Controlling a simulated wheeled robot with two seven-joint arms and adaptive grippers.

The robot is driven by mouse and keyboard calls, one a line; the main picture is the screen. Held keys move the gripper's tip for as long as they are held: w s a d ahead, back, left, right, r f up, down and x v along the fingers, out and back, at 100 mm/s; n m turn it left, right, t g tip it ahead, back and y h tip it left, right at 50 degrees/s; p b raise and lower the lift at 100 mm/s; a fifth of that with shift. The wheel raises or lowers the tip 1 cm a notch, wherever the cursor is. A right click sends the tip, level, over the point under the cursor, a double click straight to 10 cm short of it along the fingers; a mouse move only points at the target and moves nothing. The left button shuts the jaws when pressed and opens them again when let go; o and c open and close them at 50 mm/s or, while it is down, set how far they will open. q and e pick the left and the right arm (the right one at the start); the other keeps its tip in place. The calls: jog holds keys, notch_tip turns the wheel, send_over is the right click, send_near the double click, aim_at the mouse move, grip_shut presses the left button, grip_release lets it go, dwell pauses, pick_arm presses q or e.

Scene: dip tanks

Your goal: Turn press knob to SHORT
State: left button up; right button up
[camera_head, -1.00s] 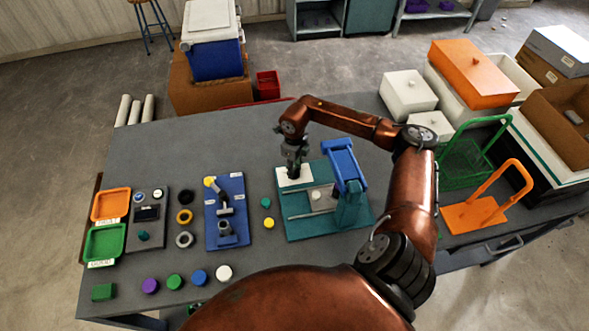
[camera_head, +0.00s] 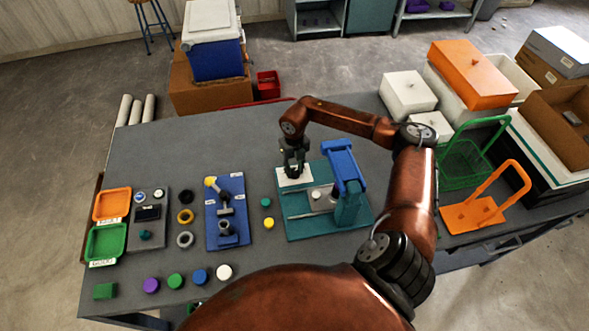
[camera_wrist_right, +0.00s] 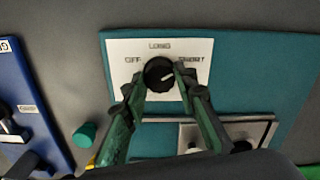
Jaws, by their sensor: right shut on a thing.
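The press (camera_head: 348,180) has a teal base and a blue arm. At its back left corner is a white dial plate (camera_head: 283,183). In the right wrist view the plate (camera_wrist_right: 120,48) reads OFF at left, LONG at top and SHORT at right. The black press knob (camera_wrist_right: 159,74) sits in the plate's middle, its white mark pointing right, towards SHORT. My right gripper (camera_wrist_right: 158,80) is shut on the knob, one finger on each side; in the head view it (camera_head: 293,172) reaches down over the plate and hides most of the knob. My left gripper is not in view.
A teal button (camera_head: 266,202) and a yellow button (camera_head: 268,223) lie left of the press. A blue fixture board (camera_head: 237,188) stands farther left. Green (camera_head: 465,160) and orange (camera_head: 478,212) baskets with tall handles stand to the right. The table behind the blue board is clear.

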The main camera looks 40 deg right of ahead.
aim_at(294, 171)
jog(key=shift+w+r, duration=0.1)
jog(key=shift+r, duration=0.05)
jog(key=o, duration=1.2)
jog(key=shift+c, duration=0.2)
notch_tip(294, 171, up, 12)
dwell(0.3)
